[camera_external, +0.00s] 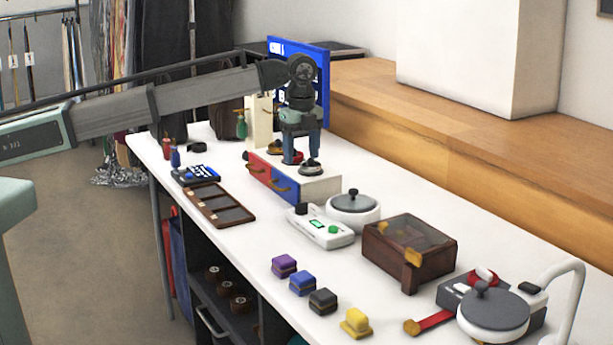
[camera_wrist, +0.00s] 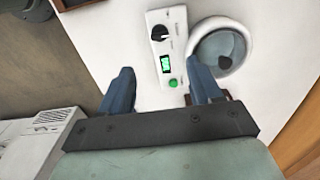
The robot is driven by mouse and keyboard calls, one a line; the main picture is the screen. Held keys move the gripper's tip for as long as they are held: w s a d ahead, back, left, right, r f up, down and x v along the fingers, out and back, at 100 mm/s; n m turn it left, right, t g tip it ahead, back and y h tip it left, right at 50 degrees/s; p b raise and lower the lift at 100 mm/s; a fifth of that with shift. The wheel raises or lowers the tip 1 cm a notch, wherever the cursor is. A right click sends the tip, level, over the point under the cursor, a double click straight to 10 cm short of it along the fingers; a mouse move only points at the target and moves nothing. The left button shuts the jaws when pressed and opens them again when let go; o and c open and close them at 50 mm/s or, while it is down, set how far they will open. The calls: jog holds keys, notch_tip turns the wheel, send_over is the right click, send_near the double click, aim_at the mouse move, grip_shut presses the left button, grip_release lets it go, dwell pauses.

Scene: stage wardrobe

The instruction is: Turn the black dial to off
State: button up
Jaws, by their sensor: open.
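The black dial (camera_wrist: 159,32) sits at one end of a white control box (camera_wrist: 169,52), which also carries a green screen (camera_wrist: 166,64) and a green button (camera_wrist: 173,83). In the external view the dial (camera_external: 302,208) is on the box's far left end, and the box (camera_external: 334,240) lies on the white table. The dial's pointer setting is too small to read.
A round pot with a dark lid (camera_external: 353,211) stands close beside the control box. A brown glass-topped box (camera_external: 410,250) and a divided tray (camera_external: 220,206) are nearby. Several coloured blocks line the front edge.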

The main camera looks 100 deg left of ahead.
aim_at(303, 203)
notch_tip(303, 203, down, 13)
jog(key=shift+d+f, duration=0.1)
dwell(0.4)
jog(key=c, duration=1)
jog(key=shift+c, duration=0.2)
jog(key=n, duration=0.5)
jog(key=shift+w+n, duration=0.1)
jog(key=shift+n, duration=0.3)
jog(key=n, duration=0.5)
jog(key=shift+n, duration=0.7)
